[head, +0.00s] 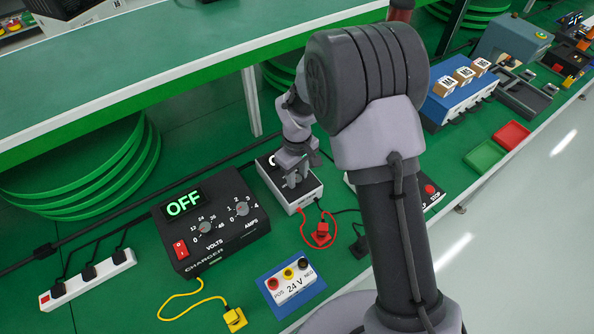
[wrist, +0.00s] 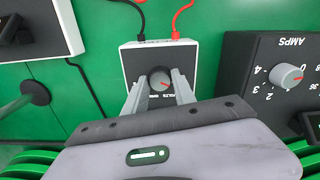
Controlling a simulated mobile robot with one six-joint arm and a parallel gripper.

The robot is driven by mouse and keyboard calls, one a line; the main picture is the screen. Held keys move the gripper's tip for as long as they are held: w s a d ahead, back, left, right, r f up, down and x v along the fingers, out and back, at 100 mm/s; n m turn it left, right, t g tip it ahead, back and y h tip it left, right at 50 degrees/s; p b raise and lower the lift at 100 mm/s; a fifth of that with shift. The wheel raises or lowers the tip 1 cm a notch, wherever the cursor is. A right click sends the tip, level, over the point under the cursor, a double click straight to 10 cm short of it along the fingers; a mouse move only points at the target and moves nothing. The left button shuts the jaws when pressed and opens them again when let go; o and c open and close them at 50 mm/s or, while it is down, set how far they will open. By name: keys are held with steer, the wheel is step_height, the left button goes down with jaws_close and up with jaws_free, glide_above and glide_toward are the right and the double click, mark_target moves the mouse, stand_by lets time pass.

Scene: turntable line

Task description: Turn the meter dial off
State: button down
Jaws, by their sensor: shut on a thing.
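The meter (head: 304,200) is a small box with white sides and a dark top, on the green bench in the middle of the head view. In the wrist view its dark face (wrist: 132,62) carries a round grey dial (wrist: 160,80) with a red pointer mark. My gripper (wrist: 160,84) has a finger on each side of the dial and is shut on it. In the head view my gripper (head: 293,181) comes down onto the meter and hides the dial. Most of the meter's display is hidden by my arm.
A black charger (head: 210,222) reading OFF stands left of the meter. A blue 24 V terminal block (head: 291,288) is in front. Red and black leads run from the meter to a red plug (head: 321,234) and a black plug. Green shelving overhangs behind.

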mark_target(297, 178)
steer(key=shift+n+p, duration=0.55)
steer(key=shift+n, duration=0.55)
steer(key=c, duration=1)
jaws_free()
steer(key=shift+c, duration=0.2)
step_height(297, 178, up, 18)
steer(key=p, duration=0.5)
steer(key=shift+f+p, duration=0.25)
steer(key=shift+p, duration=0.05)
